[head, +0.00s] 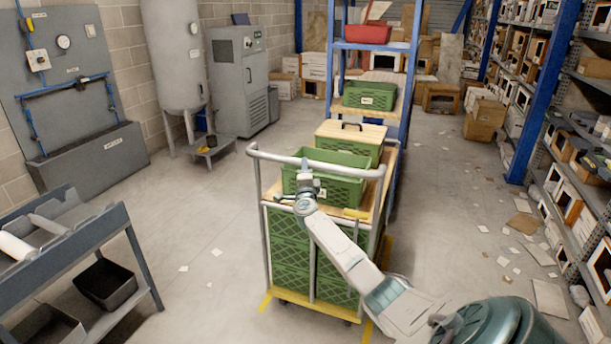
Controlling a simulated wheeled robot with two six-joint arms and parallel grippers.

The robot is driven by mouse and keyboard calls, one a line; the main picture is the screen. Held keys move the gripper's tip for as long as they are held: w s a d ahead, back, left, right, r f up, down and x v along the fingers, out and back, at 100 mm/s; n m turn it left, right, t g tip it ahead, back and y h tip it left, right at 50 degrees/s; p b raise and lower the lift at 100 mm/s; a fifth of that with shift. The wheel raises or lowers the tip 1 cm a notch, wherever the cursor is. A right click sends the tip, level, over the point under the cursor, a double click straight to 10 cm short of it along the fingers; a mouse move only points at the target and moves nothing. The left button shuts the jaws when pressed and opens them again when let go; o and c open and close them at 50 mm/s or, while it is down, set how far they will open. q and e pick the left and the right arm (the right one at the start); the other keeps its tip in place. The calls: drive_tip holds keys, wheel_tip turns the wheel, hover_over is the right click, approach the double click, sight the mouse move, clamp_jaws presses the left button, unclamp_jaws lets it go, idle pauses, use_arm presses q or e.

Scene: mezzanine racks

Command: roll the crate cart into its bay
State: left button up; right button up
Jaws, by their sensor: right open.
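The crate cart (317,272) stands in the middle of the head view, with a grey tubular frame and a push handle (345,170) across its near top. Green crates fill its lower part, and another green crate (335,188) sits on its wooden top. My left gripper is out of view.
A blue rack (413,75) with a green crate and red bin stands behind the cart. A grey bench (132,240) is at left, and shelving (560,130) lines the right. Loose papers (503,261) litter the right floor. The floor left of the cart is mostly clear.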

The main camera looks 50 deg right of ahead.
drive_tip(key=shift+v, duration=2.05)
drive_tip(key=shift+f, duration=0.2)
